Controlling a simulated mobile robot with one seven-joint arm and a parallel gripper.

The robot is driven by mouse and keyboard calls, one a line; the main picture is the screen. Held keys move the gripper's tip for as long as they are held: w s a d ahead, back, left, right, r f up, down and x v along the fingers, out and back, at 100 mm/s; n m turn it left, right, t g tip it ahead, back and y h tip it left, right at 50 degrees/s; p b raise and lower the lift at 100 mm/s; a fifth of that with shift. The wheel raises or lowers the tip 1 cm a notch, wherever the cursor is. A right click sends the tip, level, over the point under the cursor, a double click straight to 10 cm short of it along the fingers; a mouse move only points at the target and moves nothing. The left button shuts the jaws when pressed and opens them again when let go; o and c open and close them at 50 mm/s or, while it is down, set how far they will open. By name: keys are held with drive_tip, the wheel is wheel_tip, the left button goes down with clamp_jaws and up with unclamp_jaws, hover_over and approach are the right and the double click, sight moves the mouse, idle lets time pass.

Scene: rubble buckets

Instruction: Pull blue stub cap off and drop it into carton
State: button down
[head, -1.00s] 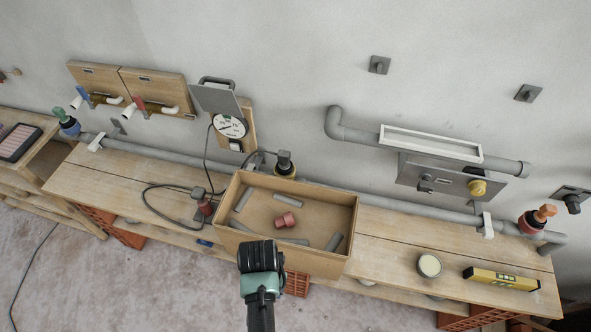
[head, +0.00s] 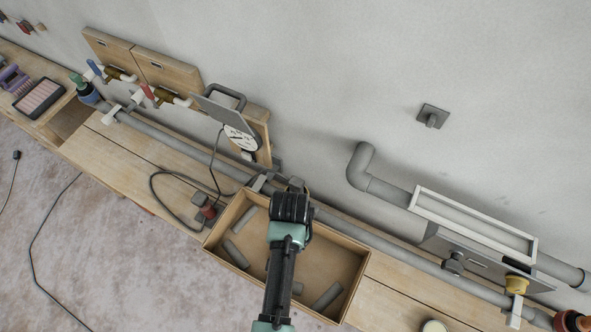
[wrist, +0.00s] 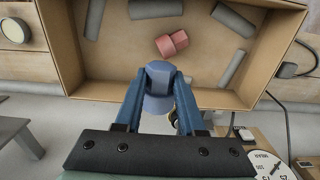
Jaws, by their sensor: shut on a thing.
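My gripper (wrist: 160,80) is shut on the blue stub cap (wrist: 158,102), which sits between the two blue fingers in the wrist view. The cap shows against the inside and near wall of the open brown carton (wrist: 112,68). In the head view my wrist covers the back part of the carton (head: 361,268), and the fingertips and cap are hidden. A small yellowish part shows behind the right finger in the wrist view; I cannot tell whether the cap is clear of its stub.
The carton holds a red fitting (wrist: 172,43) and several grey pipe pieces (head: 327,296). A grey pipe (head: 400,249) runs along the wall behind it.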

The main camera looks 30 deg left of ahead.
drive_tip(key=shift+s+f+b, duration=0.15)
drive_tip(key=shift+f+b, duration=0.2)
drive_tip(key=shift+f, duration=0.2)
wheel_tip(320, 180, down, 5)
drive_tip(key=b, duration=0.4)
drive_tip(key=shift+r+b, duration=0.2)
drive_tip(key=shift+b, duration=0.1)
drive_tip(key=shift+r, duration=0.1)
drive_tip(key=shift+c, duration=2.1)
unclamp_jaws()
wheel_tip(320, 180, up, 13)
